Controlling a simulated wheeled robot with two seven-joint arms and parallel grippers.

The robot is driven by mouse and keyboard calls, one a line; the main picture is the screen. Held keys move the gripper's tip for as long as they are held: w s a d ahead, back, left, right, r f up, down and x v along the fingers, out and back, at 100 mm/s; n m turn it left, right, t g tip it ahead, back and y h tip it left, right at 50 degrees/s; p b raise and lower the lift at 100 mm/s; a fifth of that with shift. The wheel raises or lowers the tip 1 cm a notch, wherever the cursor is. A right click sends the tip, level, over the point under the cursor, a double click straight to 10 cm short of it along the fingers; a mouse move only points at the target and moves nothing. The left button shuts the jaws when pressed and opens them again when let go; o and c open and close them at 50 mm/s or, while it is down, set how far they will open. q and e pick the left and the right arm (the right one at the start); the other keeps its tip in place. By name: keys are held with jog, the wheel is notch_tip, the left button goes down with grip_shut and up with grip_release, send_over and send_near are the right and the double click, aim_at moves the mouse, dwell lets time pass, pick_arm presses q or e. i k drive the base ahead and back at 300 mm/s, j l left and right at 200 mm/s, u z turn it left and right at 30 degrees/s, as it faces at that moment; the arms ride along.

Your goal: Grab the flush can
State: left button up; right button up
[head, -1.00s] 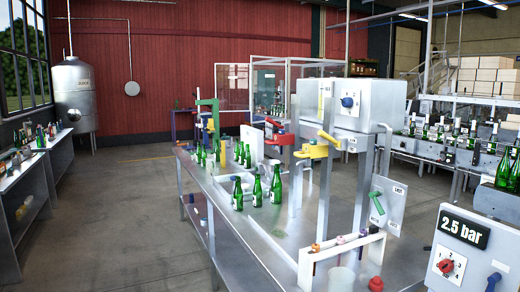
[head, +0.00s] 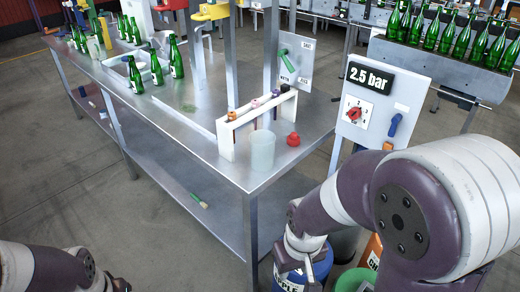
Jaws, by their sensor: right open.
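No can with a readable "flush" label shows, so I cannot tell for sure which thing is the flush can. A translucent whitish open cup (head: 262,150) stands upright on the near corner of the steel table. Below, on the right, an orange container (head: 374,250) with a partly hidden label stands low near the floor, partly behind my right arm. My right gripper (head: 304,262) points down beside the table corner, over a blue labelled drum (head: 290,283); it is open and apart from the cup. My left arm shows at the lower left; its fingers are not clear.
A white rack (head: 258,122) with several coloured tools and a red knob (head: 293,139) are by the cup. Green bottles (head: 156,68) stand farther left on the table. A pressure panel (head: 375,105) reads 2.5 bar. A green bucket (head: 354,281) is low beside the orange container.

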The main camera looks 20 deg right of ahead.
aim_at(262, 142)
jog(key=z, duration=0.55)
jog(key=i+j+z, duration=0.1)
jog(key=z, duration=0.4)
jog(key=i+j+z, duration=0.1)
jog(key=j+z, duration=0.15)
jog(key=z, duration=0.25)
jog(key=j+z, duration=0.2)
jog(key=z, duration=0.3)
jog(key=j+z, duration=0.25)
jog(key=z, duration=0.25)
jog(key=j+z, duration=0.25)
jog(key=z, duration=0.25)
